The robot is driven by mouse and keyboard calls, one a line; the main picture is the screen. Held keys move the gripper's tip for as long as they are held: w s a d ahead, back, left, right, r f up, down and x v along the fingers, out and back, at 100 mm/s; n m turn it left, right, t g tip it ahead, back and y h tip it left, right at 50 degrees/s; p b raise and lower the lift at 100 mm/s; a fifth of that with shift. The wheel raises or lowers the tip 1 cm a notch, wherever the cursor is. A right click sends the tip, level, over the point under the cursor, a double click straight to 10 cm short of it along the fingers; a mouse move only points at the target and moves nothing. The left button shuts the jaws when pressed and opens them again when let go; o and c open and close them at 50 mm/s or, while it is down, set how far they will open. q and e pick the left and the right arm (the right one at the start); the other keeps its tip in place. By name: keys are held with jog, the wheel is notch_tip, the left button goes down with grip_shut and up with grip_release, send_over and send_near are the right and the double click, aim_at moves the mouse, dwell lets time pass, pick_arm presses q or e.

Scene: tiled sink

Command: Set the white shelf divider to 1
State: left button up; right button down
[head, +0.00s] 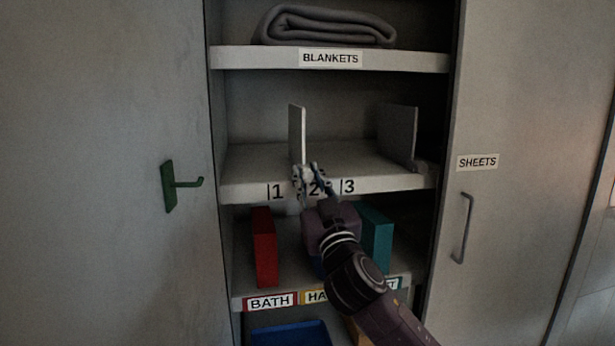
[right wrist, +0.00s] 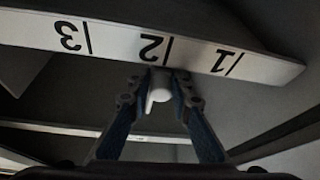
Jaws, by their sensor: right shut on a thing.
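The white shelf divider (head: 297,134) stands upright on the middle shelf, whose front edge (head: 390,183) carries the marks 1, 2 and 3. It stands at about mark 2. My right gripper (head: 306,176) is at the shelf's front edge, in front of the divider's foot, and covers part of the 2. In the right wrist view, where the numbers are upside down, my right gripper (right wrist: 160,92) is shut on a white rounded knob (right wrist: 161,84) just below the shelf edge by mark 2. The knob appears to belong to the divider. My left gripper is out of view.
A second grey panel (head: 399,134) stands at the right on the same shelf. A folded blanket (head: 328,27) lies above. Below stand a red block (head: 264,247) and a teal block (head: 377,240). The shelf around mark 1 is clear. A green hook (head: 172,184) is at left.

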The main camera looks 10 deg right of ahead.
jog(key=a+b, duration=0.3)
jog(key=a, duration=0.5)
jog(key=shift+a+f, duration=0.1)
jog(key=shift+a, duration=0.05)
jog(key=c, duration=1.8)
grip_release()
jog(key=shift+o, duration=0.2)
jog(key=v, duration=1.2)
